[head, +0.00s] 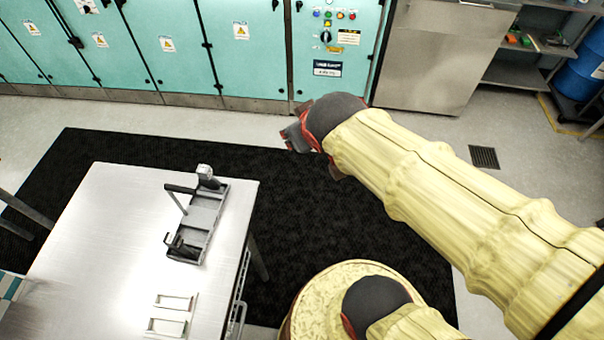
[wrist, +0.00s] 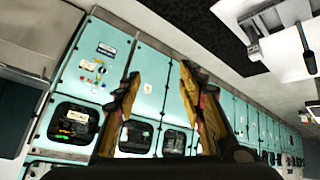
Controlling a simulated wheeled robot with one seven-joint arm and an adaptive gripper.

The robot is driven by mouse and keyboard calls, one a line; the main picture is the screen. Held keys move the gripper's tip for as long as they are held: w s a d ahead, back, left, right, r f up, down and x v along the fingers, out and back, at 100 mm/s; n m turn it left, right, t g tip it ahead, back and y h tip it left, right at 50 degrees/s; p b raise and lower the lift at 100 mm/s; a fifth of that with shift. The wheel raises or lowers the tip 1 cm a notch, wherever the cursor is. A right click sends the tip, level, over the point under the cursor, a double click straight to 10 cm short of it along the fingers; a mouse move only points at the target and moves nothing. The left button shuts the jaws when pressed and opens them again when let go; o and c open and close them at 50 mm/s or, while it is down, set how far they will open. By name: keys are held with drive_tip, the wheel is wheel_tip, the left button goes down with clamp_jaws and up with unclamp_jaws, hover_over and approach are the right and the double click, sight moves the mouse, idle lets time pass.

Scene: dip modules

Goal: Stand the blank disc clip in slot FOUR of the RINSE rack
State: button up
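A grey rack (head: 203,222) with several compartments lies on the metal table in the head view. A light grey piece (head: 207,177) stands at its far end, a dark piece (head: 181,246) at its near end, and a thin bar rises on its left. I cannot read any RINSE or slot marking, and I cannot tell which piece is the blank disc clip. My gripper (head: 297,136) is raised to the right of the table, apart from the rack. In the wrist view my gripper (wrist: 160,72) has its fingers spread, with nothing between them.
Two small pale frames (head: 174,301) (head: 166,327) lie near the front of the metal table (head: 110,235). Teal cabinets (head: 235,60) line the back wall. A dark mat (head: 330,215) covers the floor. A steel cabinet (head: 435,60) and a blue drum (head: 585,70) stand back right.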

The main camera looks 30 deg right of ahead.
drive_tip(key=s+a+g+y, duration=0.2)
drive_tip(key=s+a, duration=0.4)
drive_tip(key=s, duration=0.4)
drive_tip(key=shift+s+g, duration=0.25)
drive_tip(key=shift+g, duration=0.05)
drive_tip(key=shift+f, duration=0.1)
drive_tip(key=shift+f+b, duration=0.7)
drive_tip(key=shift+b, duration=0.15)
